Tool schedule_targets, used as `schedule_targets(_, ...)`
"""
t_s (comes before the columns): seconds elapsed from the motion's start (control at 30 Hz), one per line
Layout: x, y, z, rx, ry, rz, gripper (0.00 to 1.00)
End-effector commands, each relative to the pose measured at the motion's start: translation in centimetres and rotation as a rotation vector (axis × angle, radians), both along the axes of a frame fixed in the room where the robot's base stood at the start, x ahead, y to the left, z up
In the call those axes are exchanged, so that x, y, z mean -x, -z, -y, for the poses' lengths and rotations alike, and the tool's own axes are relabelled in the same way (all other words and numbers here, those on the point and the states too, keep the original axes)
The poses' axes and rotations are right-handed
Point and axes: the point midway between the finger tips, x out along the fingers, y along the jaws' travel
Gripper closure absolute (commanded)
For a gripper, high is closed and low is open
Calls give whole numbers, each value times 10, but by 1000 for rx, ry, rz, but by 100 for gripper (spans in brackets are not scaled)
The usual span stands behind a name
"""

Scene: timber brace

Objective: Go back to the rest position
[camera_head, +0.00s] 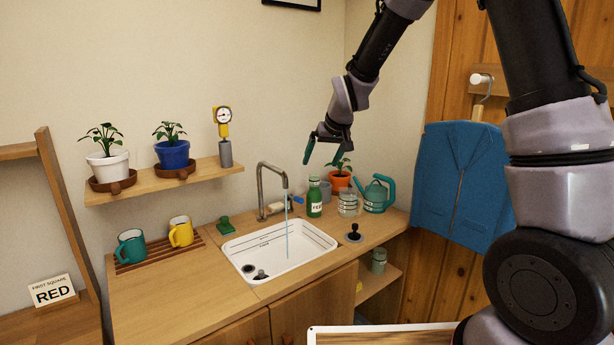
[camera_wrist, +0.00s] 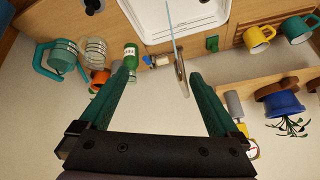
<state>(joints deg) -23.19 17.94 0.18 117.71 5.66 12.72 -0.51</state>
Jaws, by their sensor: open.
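My gripper (camera_head: 327,147) is raised in the air above the counter, to the right of the faucet and in front of the wall. Its green fingers are spread apart with nothing between them. In the wrist view my gripper (camera_wrist: 158,88) also shows open, with the faucet (camera_wrist: 182,75) and bare wall seen beyond the fingers. My arm comes down from the upper right in the head view. No rest position is marked in the frames.
Water runs from the faucet (camera_head: 270,180) into the white sink (camera_head: 290,268). A green bottle (camera_head: 314,200), a glass jar (camera_head: 348,203), a teal watering can (camera_head: 377,194) and an orange pot (camera_head: 340,181) stand below my gripper. A shelf (camera_head: 215,174) holds plants at left. A blue jacket (camera_head: 455,190) hangs right.

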Motion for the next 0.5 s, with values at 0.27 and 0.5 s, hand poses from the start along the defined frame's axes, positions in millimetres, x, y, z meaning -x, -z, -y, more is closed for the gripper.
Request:
schedule_targets(0.27,76,-107,98,-74,182,-11,2)
schedule_targets(0.5,166,-157,160,-140,327,-22,2)
